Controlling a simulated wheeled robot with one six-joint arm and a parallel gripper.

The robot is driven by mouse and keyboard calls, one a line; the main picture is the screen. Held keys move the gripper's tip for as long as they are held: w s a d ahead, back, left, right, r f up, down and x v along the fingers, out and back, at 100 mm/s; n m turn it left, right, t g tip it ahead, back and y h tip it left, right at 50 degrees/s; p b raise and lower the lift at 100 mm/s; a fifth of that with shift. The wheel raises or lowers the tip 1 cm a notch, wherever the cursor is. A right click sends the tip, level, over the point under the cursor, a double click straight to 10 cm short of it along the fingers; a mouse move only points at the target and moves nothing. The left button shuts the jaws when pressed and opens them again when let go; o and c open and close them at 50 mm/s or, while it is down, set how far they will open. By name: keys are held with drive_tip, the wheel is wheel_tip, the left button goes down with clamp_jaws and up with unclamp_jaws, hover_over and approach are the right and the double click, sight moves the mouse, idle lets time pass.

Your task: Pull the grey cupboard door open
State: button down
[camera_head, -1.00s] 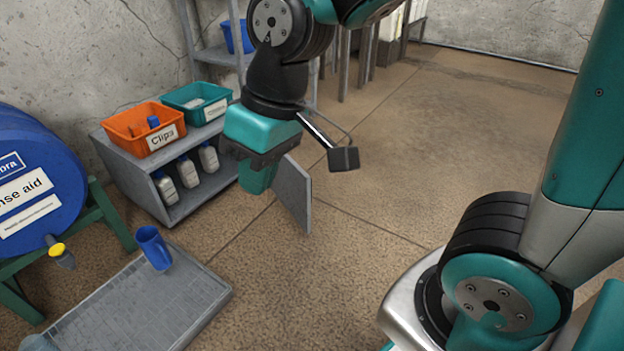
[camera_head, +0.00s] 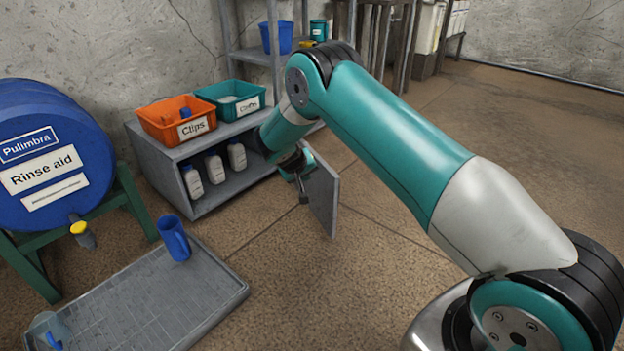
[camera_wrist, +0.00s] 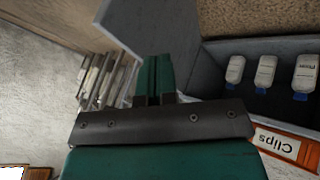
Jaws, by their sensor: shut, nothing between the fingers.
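The grey cupboard door (camera_head: 322,195) stands swung out from the right end of the low grey cupboard (camera_head: 225,192). The cupboard's front is open, and white bottles show inside. In the wrist view the door (camera_wrist: 165,28) is a flat grey panel at the top, with the cupboard interior to its right. My gripper (camera_wrist: 154,75) is shut and empty, its green fingers pointing at the door's near edge and overlapping it in the picture. I cannot tell whether they touch it. In the head view my wrist is beside the door's inner side, and the fingertips are hard to make out.
An orange Clips bin (camera_head: 177,120) and a teal bin (camera_head: 231,99) stand on the cupboard. A blue drum (camera_head: 50,165) on a green stand is at left. The floor right of the door is clear.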

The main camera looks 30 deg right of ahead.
sight(326, 184)
drive_tip(key=shift+w+d+f+b, duration=0.45)
drive_tip(key=shift+d+f+b, duration=0.7)
drive_tip(key=shift+d, duration=0.2)
drive_tip(key=shift+w+d+f+b, duration=0.45)
drive_tip(key=shift+d+f+b, duration=0.7)
drive_tip(key=shift+d, duration=0.25)
drive_tip(key=shift+w+d+f+b, duration=0.45)
drive_tip(key=shift+d+f+b, duration=0.6)
drive_tip(key=shift+d+f, duration=0.25)
drive_tip(key=shift+r, duration=0.1)
drive_tip(key=shift+d, duration=0.1)
